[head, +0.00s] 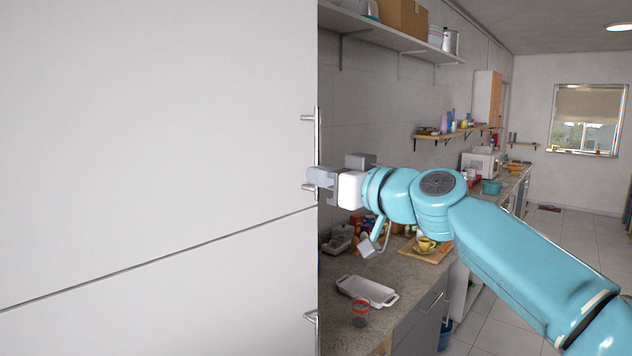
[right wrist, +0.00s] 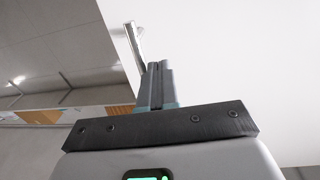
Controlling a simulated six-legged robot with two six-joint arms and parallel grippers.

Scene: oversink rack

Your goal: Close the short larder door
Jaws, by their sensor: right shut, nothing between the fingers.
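A tall white larder front fills the left of the head view. A dark slanting seam splits it into an upper door (head: 160,130) and a lower door (head: 200,305); I cannot tell which is the short one, or how far either stands open. The upper door's metal bar handle (head: 317,150) is at its right edge. My right gripper (head: 318,179) is shut and empty at that edge, beside the lower part of the handle. The right wrist view shows its closed fingers (right wrist: 158,72) near the handle (right wrist: 135,42) and white panel (right wrist: 225,60); contact is unclear. My left gripper is out of view.
The lower door's handle (head: 312,322) shows at its right edge. Clear floor (head: 490,290) lies farther right.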

